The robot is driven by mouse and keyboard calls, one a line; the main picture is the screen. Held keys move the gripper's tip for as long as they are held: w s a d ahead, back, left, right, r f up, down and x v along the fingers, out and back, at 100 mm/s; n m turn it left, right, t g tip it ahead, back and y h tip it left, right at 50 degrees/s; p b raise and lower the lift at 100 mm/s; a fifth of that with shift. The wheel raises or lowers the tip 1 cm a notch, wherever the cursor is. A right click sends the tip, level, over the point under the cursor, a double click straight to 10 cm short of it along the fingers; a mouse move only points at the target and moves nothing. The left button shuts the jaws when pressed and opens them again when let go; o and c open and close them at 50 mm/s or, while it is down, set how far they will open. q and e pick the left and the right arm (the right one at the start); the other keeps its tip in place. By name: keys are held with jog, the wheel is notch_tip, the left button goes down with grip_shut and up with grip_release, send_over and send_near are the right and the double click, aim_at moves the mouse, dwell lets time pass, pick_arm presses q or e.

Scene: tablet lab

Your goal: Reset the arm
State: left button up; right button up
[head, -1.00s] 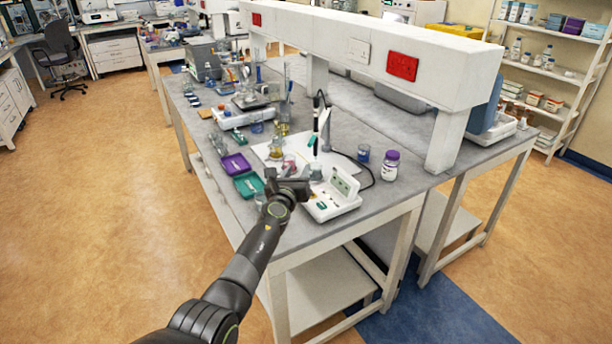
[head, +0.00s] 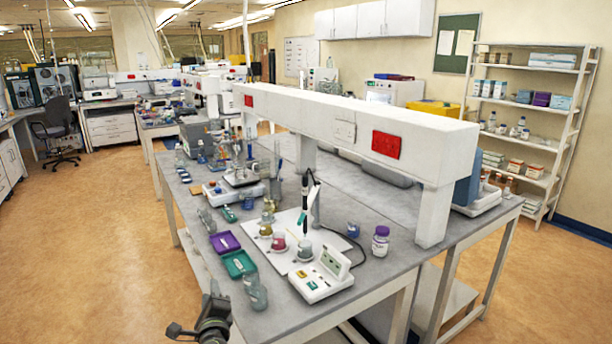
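My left gripper (head: 196,322) is low in the head view, at the bottom edge left of the lab bench (head: 262,325). It is dark and partly cut off by the frame. It is clear of the bench items, with nothing visible held in it. I cannot tell whether its fingers are open or shut. My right gripper is not in view.
Near the bench's front edge are a green tray (head: 238,264), a purple tray (head: 225,243), a glass vessel (head: 256,293) and a white meter (head: 322,276). A purple-capped bottle (head: 380,242) stands right of them. Open floor (head: 90,270) lies left.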

pick_arm(q)
jog(key=s+a+f+n+g+y, duration=0.1)
jog(key=s+a+f+n+g, duration=0.3)
jog(key=s, duration=0.4)
jog(key=s+a+f+n+g, duration=0.1)
jog(key=s+a+f+n, duration=0.1)
jog(key=s+a+n, duration=0.35)
jog(key=s+a+f+n+g+y, duration=0.1)
jog(key=s+a+f+n+g, duration=0.25)
jog(key=s, duration=0.65)
jog(key=s+d+n+g+h, duration=0.2)
jog(key=s+d+n+h, duration=0.15)
jog(key=s, duration=0.85)
jog(key=s+d+n+g+h, duration=0.3)
jog(key=s+d+n, duration=0.1)
jog(key=s, duration=0.9)
notch_tip(320, 180, down, 28)
jog(key=a+b, duration=0.2)
jog(key=b, duration=0.1)
jog(key=s+d+f+g+b, duration=0.1)
jog(key=s+f+g+b, duration=0.1)
jog(key=s+f, duration=1.2)
notch_tip(320, 180, down, 4)
jog(key=shift+s+d+f+b, duration=0.15)
jog(key=shift+d+b, duration=0.1)
jog(key=shift+b, duration=0.15)
